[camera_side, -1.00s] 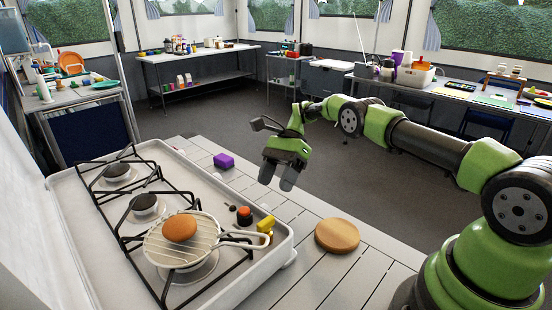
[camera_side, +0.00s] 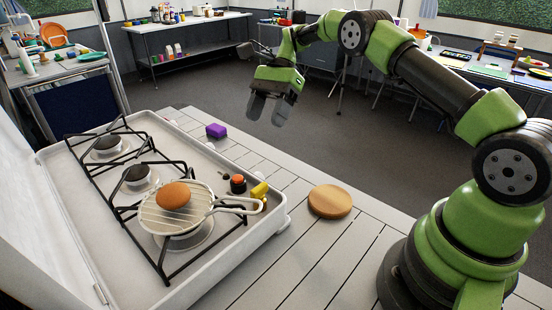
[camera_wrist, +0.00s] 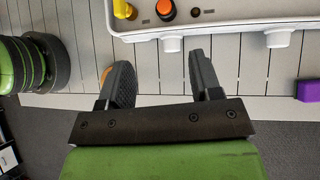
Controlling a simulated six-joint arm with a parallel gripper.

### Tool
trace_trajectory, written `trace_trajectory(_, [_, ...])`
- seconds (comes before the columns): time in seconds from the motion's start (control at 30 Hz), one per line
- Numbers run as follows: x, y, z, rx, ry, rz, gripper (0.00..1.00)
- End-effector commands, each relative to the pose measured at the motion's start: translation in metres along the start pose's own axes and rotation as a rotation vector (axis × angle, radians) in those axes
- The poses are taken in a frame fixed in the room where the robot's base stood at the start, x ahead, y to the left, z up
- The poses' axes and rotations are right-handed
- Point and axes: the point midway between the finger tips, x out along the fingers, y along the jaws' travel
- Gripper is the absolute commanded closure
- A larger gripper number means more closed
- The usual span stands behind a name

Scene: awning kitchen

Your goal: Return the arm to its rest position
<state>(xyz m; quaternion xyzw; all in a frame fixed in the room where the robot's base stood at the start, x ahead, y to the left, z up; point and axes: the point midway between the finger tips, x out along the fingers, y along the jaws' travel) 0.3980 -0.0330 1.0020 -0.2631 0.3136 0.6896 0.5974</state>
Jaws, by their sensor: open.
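My gripper (camera_side: 268,108) is open and empty, raised in the air beyond the far edge of the slatted table, with its fingers pointing down. In the wrist view my gripper (camera_wrist: 160,85) shows its two dark fingers spread apart, with only table slats and floor between and below them. My green and black arm reaches from its base at the right of the side view. A bun-like brown round (camera_side: 173,195) sits on a wire grill rack (camera_side: 150,215) over the front burner of the stove.
The white stove (camera_side: 235,225) has black pan supports. A purple block (camera_side: 216,130) and a round wooden board (camera_side: 330,201) lie on the slatted table (camera_side: 300,255). The air around my gripper is clear.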

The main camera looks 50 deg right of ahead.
Motion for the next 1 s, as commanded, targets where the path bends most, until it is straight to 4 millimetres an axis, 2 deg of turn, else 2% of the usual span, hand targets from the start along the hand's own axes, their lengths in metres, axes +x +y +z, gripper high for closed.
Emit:
trace_trajectory(0.03, [-0.012, 0.004, 0.017, -0.057, 0.038, -0.017, 0.42])
trace_trajectory(0.1, [-0.026, 0.012, 0.037, -0.142, 0.096, -0.038, 0.42])
trace_trajectory(0.27, [-0.051, 0.040, 0.081, -0.342, 0.234, -0.085, 0.42])
trace_trajectory(0.5, [-0.071, 0.102, 0.133, -0.640, 0.436, -0.152, 0.42])
trace_trajectory(0.73, [-0.071, 0.172, 0.159, -0.920, 0.632, -0.219, 0.42])
trace_trajectory(0.9, [-0.059, 0.221, 0.160, -1.115, 0.776, -0.268, 0.42])
trace_trajectory(1.0, [-0.050, 0.241, 0.155, -1.207, 0.848, -0.291, 0.42])
